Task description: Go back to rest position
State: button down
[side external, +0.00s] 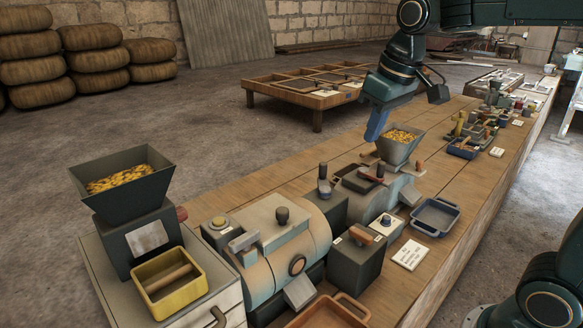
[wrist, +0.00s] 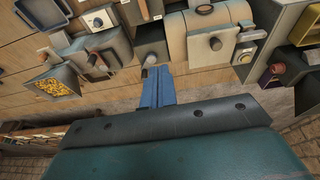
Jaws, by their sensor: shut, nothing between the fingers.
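My gripper (side external: 374,131) has blue fingers and is at the end of my dark green arm, above the long wooden bench (side external: 275,190). In the side view the fingers point down, just left of a grey hopper (side external: 398,151) filled with yellow pieces. In the wrist view the blue fingers (wrist: 158,74) are together and hold nothing. That view also shows the hopper (wrist: 51,84) at the left. I cannot tell whether the fingers touch anything.
A larger dark hopper (side external: 127,186) and yellow bin (side external: 171,285) stand at the left front. A drum machine (side external: 275,240), grey box (side external: 361,255) and blue tray (side external: 435,216) stand along the bench. A low wooden table (side external: 308,92) is behind. Floor between is clear.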

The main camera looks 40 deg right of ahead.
jog(key=s+a+f+t, duration=0.1)
jog(key=s+f, duration=0.1)
jog(key=s, duration=0.6)
jog(key=s+a+f+t, duration=0.1)
jog(key=s+f, duration=0.2)
jog(key=s, duration=0.5)
jog(key=shift+s+a+f, duration=0.15)
jog(key=shift+s+f, duration=0.05)
jog(key=shift+f, duration=0.05)
